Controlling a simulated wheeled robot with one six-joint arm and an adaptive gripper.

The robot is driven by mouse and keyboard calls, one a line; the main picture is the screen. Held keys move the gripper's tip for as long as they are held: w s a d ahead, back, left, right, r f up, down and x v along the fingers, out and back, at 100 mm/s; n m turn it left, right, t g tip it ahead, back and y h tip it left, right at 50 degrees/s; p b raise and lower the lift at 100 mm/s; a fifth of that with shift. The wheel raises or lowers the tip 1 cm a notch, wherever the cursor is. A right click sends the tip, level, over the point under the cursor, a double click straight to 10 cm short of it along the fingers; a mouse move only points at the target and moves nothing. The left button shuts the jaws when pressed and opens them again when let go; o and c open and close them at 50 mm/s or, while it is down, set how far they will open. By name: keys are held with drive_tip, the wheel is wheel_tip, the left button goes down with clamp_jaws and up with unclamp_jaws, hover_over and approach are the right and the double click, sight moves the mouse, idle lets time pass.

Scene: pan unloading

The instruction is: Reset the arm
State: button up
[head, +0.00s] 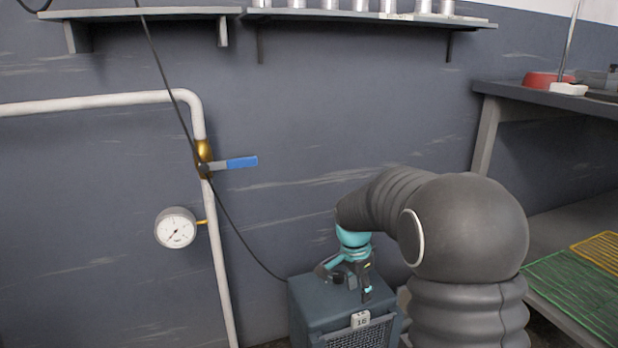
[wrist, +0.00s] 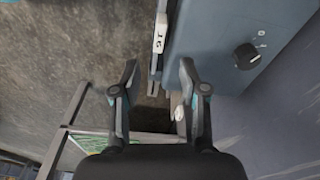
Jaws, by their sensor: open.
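My arm is bent over at the right of the head view, with my gripper (head: 352,283) pointing down in front of or above a grey-blue box labelled 16 (head: 308,298). I cannot tell the exact gap between them. In the wrist view my gripper (wrist: 157,78) is open, with its two dark fingers apart and nothing between them. The box (wrist: 215,40) with its black knob lies beyond the fingers at upper right. No pan shows in either view.
A white pipe (head: 215,250) with a blue-handled valve (head: 240,162) and a gauge (head: 175,228) runs along the wall at left. A shelf (head: 375,20) holds several pale cylinders. A bench (head: 545,98) stands at right, with green (head: 575,290) and yellow racks below.

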drive_tip(key=s+r+n+t+p, duration=0.2)
drive_tip(key=s+r+n+p, duration=0.3)
drive_tip(key=s+r, duration=0.6)
drive_tip(key=s+d+r+n+t+y+p, duration=0.1)
drive_tip(key=s+r+n+t+p, duration=0.2)
drive_tip(key=s+r, duration=0.9)
drive_tip(key=s+n+p, duration=0.2)
drive_tip(key=s+n, duration=0.2)
drive_tip(key=s, duration=0.3)
drive_tip(key=shift+d+r+y+p, duration=0.2)
drive_tip(key=shift+r+y+p, duration=0.1)
drive_tip(key=shift+p, duration=0.05)
drive_tip(key=shift+c, duration=0.2)
drive_tip(key=shift+s, duration=0.1)
